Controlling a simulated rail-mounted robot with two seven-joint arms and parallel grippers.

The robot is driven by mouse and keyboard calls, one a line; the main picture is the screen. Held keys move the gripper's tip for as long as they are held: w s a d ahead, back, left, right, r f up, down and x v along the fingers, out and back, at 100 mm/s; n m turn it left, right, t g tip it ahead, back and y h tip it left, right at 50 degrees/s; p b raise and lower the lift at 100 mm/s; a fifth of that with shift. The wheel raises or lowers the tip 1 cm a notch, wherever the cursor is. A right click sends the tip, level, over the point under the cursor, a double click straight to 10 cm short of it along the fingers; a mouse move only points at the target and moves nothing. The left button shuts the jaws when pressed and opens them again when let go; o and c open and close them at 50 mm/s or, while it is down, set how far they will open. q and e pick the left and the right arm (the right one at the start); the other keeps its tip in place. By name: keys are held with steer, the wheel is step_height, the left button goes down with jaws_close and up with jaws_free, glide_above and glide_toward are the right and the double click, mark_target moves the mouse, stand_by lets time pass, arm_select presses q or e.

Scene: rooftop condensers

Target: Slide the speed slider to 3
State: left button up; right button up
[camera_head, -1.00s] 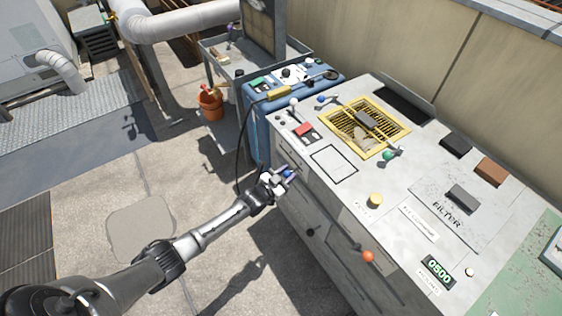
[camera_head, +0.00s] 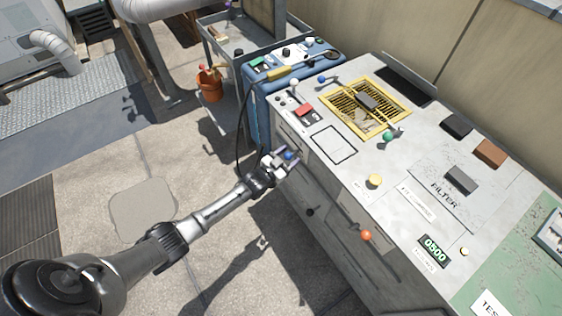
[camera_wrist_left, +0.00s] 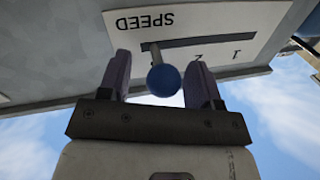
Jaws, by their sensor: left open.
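The speed slider's blue knob (camera_head: 289,155) stands out from the console's front face. In the left wrist view the knob (camera_wrist_left: 165,80) sits on a short stem in a dark slot, beside an upside-down SPEED plate (camera_wrist_left: 200,35). The stem is near the slot's left end, left of the marks 2 and 1. No mark 3 can be read; the knob and fingers cover part of the plate. My left gripper (camera_head: 281,159) is open, its two fingers (camera_wrist_left: 163,82) on either side of the knob. I cannot tell whether they touch it. My right gripper is not in view.
The grey console (camera_head: 335,195) carries a yellow grate (camera_head: 349,96), green knob (camera_head: 388,137), yellow knob (camera_head: 375,181) and orange knob (camera_head: 366,235). A blue unit (camera_head: 258,115) adjoins it.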

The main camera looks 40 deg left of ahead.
arm_select(q)
steer(key=s+a+p, duration=0.1)
steer(key=s+p, duration=0.3)
steer(key=s, duration=0.9)
steer(key=shift+s+a, duration=0.2)
steer(key=shift+s, duration=0.1)
steer(key=shift+f, duration=0.15)
